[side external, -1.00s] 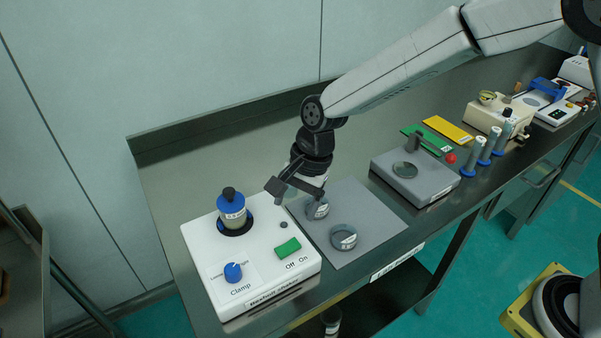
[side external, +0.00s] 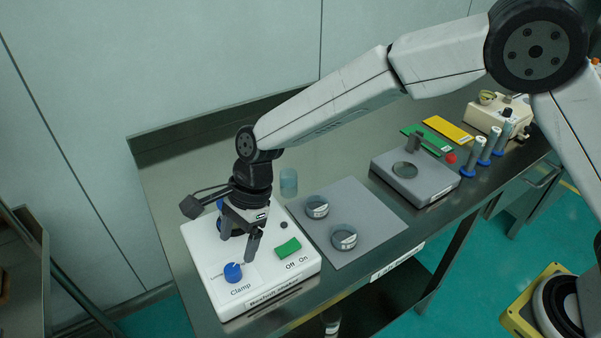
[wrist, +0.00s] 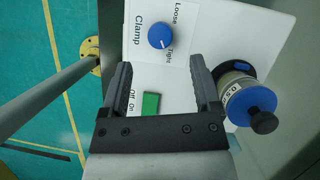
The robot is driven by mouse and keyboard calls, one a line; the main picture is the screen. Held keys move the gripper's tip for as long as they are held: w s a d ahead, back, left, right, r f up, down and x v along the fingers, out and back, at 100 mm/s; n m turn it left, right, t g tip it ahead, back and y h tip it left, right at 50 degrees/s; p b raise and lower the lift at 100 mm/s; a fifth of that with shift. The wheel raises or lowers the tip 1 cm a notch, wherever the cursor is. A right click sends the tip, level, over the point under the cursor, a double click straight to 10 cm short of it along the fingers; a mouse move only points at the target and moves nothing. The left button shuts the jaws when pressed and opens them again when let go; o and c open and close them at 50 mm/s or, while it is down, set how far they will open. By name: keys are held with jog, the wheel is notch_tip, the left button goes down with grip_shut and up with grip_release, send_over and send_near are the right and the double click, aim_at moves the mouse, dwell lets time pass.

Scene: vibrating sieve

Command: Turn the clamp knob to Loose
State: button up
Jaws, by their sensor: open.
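The clamp knob (side external: 233,272) is a round blue dial on the front left of the white shaker base (side external: 205,275). In the wrist view the blue knob (wrist: 161,36) sits beside the words Loose, Tight and Clamp. Its pointer is too small to read surely. My gripper (side external: 240,233) is open and empty above the base, a little behind and above the knob. In the wrist view the knob shows just past the gap between the fingertips (wrist: 159,66), not touched.
A blue-lidded jar with a black top (wrist: 249,102) stands on the base close to one finger; my gripper mostly hides it in the side view. A green switch (side external: 288,247) is to the knob's right. Sieve rings (side external: 343,237) lie on a grey mat (side external: 370,215).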

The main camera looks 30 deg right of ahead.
aim_at(232, 268)
jog(key=shift+x, duration=3)
grip_shut()
